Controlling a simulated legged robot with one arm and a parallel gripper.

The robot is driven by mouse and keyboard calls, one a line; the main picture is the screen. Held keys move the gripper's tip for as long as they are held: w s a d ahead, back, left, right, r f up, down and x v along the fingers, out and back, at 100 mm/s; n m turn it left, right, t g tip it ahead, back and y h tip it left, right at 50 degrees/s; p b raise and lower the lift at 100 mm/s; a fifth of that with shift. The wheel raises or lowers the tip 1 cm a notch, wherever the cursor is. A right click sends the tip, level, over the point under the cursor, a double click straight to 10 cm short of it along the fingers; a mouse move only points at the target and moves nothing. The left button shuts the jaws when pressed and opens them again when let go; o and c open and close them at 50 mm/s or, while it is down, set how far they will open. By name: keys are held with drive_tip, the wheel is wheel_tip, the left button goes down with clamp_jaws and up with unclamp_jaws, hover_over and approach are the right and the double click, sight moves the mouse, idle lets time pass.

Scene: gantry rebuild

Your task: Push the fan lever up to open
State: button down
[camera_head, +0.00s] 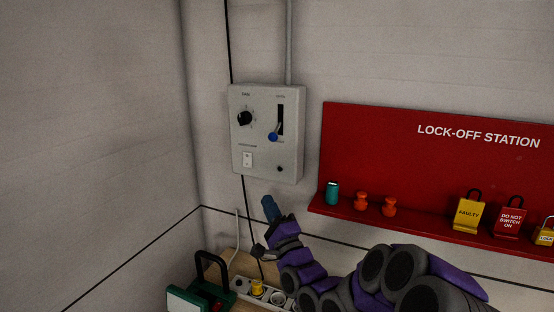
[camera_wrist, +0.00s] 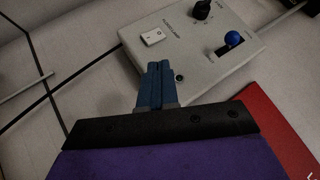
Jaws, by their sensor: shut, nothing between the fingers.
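A pale grey control box (camera_head: 265,160) is fixed to the wall near the corner. It has a black FAN knob (camera_head: 244,118), a white rocker switch (camera_head: 248,159) and a vertical black slot with a blue-tipped lever (camera_head: 273,136). The lever's blue tip sits at the slot's lower end. In the wrist view the lever's blue ball (camera_wrist: 233,38) shows at the upper right of the box (camera_wrist: 190,40). My gripper (camera_head: 268,204) is below the box, pointing up, with its blue fingers shut and empty. The fingers also show in the wrist view (camera_wrist: 156,68), apart from the lever.
A red lock-off station (camera_head: 370,140) is on the wall to the right, with padlocks and small items on its shelf. Below are a power strip (camera_head: 243,287) with a yellow plug and a green-and-black object (camera_head: 205,290). The wall around the box's left is clear.

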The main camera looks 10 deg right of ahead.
drive_tip(key=s+d+r+m+t+h, duration=0.1)
drive_tip(key=s+d+m+t+h, duration=0.2)
drive_tip(key=d+m+t+h, duration=0.2)
drive_tip(key=m, duration=0.3)
drive_tip(key=shift+r, duration=0.35)
